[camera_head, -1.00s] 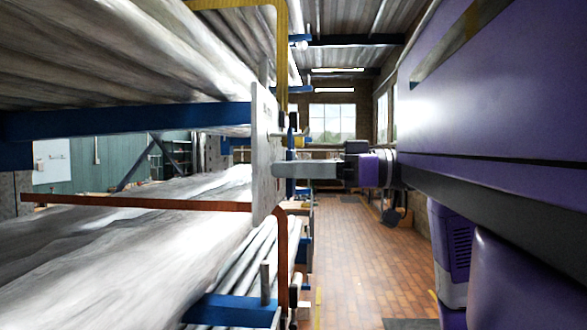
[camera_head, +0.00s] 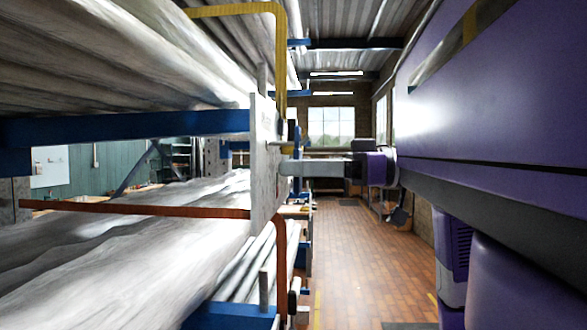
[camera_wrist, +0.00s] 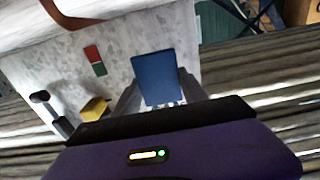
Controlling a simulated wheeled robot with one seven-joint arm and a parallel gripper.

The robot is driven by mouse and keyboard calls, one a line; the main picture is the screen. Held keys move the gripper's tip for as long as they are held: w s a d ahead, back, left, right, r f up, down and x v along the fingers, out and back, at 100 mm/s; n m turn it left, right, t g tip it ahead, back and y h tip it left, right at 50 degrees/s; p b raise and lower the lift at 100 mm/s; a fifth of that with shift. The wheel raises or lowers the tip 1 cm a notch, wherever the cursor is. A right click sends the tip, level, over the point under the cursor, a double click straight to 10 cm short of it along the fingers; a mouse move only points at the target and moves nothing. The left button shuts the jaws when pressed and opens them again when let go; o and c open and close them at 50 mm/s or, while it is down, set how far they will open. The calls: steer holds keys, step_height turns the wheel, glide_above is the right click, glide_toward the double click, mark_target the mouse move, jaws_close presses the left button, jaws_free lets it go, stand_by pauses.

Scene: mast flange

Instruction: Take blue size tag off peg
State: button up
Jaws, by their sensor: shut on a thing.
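The blue size tag (camera_wrist: 157,78) is a flat blue plate in the wrist view, in front of a pale speckled board (camera_wrist: 105,65). My gripper (camera_wrist: 160,90) has one grey finger on each side of the tag and is shut on it. In the head view my gripper (camera_head: 288,168) is beside the edge-on board (camera_head: 263,160). The peg behind the tag is hidden, so I cannot tell whether the tag still sits on it.
A yellow block (camera_wrist: 94,108), a dark-knobbed peg (camera_wrist: 40,97) and a red and green label (camera_wrist: 95,60) are on the board. Racks with long wrapped stock (camera_head: 130,250) fill the left. The tiled aisle (camera_head: 360,250) at right is open.

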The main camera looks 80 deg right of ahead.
steer(key=s, duration=0.7)
steer(key=shift+s+d+b, duration=0.3)
steer(key=shift+s+b, duration=0.05)
steer(key=shift+b, duration=0.05)
stand_by(0.5)
stand_by(0.6)
